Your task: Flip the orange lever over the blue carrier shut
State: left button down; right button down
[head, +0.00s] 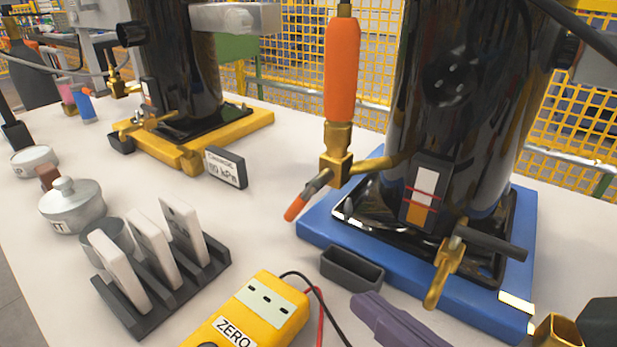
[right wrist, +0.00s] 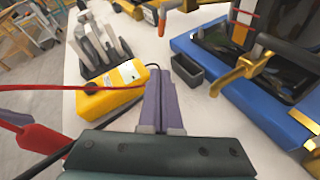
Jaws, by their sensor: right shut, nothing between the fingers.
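The blue carrier (head: 420,275) bears a black compressor (head: 440,100) and also shows in the right wrist view (right wrist: 240,95). Above its left corner is a brass valve (head: 337,165) with an upright orange sleeve (head: 342,70). From the valve an orange-tipped lever (head: 308,195) slants down to the left. The orange tip shows at the top of the right wrist view (right wrist: 162,22). My right gripper (head: 372,304), with purple-grey fingers, is shut and empty, below and right of the lever and apart from it. It also shows in the right wrist view (right wrist: 160,78). My left gripper is not in view.
A brass tap (head: 445,270) with a black handle sticks out over the carrier's front. A small grey bin (head: 352,268) stands between gripper and carrier. A yellow meter (head: 255,312) with cables, a dark rack (head: 195,275) and a yellow carrier (head: 185,155) are to the left.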

jog(key=b, duration=0.3)
send_near(294, 218)
jog(key=f, duration=0.1)
jog(key=a+f, duration=0.1)
jog(key=w+f, duration=0.1)
jog(key=shift+w+a+f, duration=0.1)
jog(key=shift+a+f, duration=0.2)
jog(key=shift+f, duration=0.1)
jog(key=shift+w+a+r+p, duration=0.15)
jog(key=shift+w+r, duration=0.2)
jog(key=shift+w, duration=0.2)
jog(key=shift+w+a+r+p, duration=0.2)
jog(key=shift+w+r, duration=0.1)
jog(key=shift+w, duration=0.25)
jog(key=shift+w+a+r, duration=0.2)
jog(key=shift+w+r, duration=0.05)
jog(key=shift+w, duration=0.4)
